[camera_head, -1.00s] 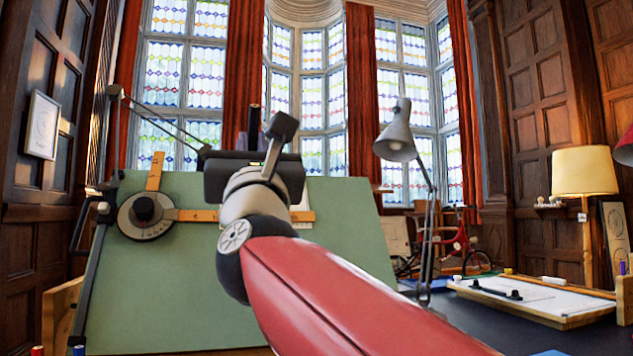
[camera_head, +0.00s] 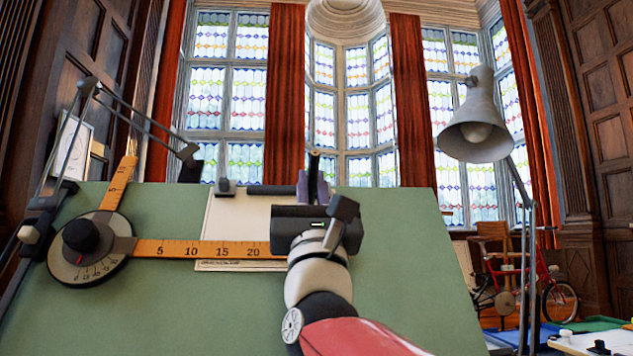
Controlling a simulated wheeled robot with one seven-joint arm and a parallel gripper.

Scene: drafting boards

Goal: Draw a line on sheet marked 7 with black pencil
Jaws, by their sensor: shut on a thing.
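A green drafting board (camera_head: 410,270) stands tilted in front of me. A white sheet (camera_head: 232,222) lies on its upper middle; its right part is hidden behind my arm, and no 7 can be read on it. My gripper (camera_head: 314,182) is in front of the sheet's upper right, seen from behind. It is shut on a dark, thin upright thing, which looks like the black pencil (camera_head: 315,158); only its top end shows. The pencil's tip is hidden, so I cannot tell whether it touches the sheet.
A drafting arm with a round dial (camera_head: 88,268) and orange ruler (camera_head: 175,248) crosses the board and the sheet's lower part. A dark bar (camera_head: 280,190) lies along the sheet's top. A grey lamp (camera_head: 478,130) stands right. A red bicycle (camera_head: 545,290) is behind, at right.

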